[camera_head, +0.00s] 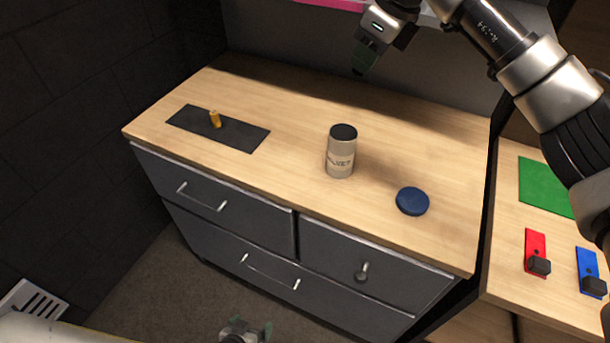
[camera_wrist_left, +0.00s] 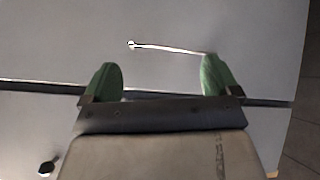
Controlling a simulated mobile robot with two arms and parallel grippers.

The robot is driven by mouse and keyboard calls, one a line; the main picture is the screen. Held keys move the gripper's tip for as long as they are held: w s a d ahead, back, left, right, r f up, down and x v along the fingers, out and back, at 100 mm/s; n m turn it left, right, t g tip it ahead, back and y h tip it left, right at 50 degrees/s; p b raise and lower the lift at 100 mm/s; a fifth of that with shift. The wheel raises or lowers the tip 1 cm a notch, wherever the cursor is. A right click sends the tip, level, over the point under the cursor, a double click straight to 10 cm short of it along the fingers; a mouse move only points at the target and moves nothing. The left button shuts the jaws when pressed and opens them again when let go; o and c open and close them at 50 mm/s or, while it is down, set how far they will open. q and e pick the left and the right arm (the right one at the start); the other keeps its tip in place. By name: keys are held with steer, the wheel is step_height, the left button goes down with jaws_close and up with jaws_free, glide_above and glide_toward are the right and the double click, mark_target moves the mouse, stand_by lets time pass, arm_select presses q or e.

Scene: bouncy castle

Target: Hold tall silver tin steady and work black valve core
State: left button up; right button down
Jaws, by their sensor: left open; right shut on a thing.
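The tall silver tin (camera_head: 340,160) stands upright on the wooden dresser top, with a dark top and lettering on its side. I cannot make out the black valve core as a separate part. My right gripper (camera_head: 363,62) is above and behind the tin, well apart from it. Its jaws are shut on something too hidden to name. My left gripper (camera_head: 246,330) is low in front of the dresser, far from the tin. In the left wrist view its green fingers (camera_wrist_left: 160,78) are wide apart and empty, before the drawer fronts.
A dark mat (camera_head: 245,135) with a small yellow peg (camera_head: 215,119) lies left. A round blue disc (camera_head: 412,201) lies right of the tin. The dresser drawers (camera_head: 240,225) have protruding handles. The right-hand surface holds a green sheet (camera_head: 543,185), a red piece (camera_head: 534,245) and a blue piece (camera_head: 587,264).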

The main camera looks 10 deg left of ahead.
steer(key=shift+a, duration=0.1)
arm_select(q)
steer(key=w+d+r+n+t+h, duration=0.1)
steer(key=w+d+r+t, duration=0.15)
steer(key=w+r, duration=0.5)
steer(key=w+d+r+n+t+h, duration=0.15)
steer(key=w+r+t, duration=0.25)
steer(key=r, duration=0.6)
steer(key=w+d+r+m+t+h, duration=0.1)
steer(key=d+r+t+h, duration=0.2)
steer(key=r, duration=0.9)
steer(key=w+d+r+m+t+h, duration=0.1)
steer(key=d+r+m+t+h, duration=0.15)
steer(key=r, duration=0.95)
steer(key=n+g+h, duration=0.2)
steer(key=n+g, duration=0.6)
steer(key=n, duration=2.6)
glide_toward(334, 156)
steer(key=shift+d+r, duration=0.3)
steer(key=shift+d, duration=0.4)
steer(key=m, duration=0.1)
steer(key=m+y, duration=0.1)
steer(key=shift+w+a+f+m+t, duration=0.2)
steer(key=shift+f+m+t, duration=0.1)
steer(key=shift+m+t, duration=0.1)
steer(key=shift+d+f+m+y, duration=0.15)
steer(key=shift+m+y, duration=0.15)
steer(key=shift+m, duration=0.4)
steer(key=x, duration=1.2)
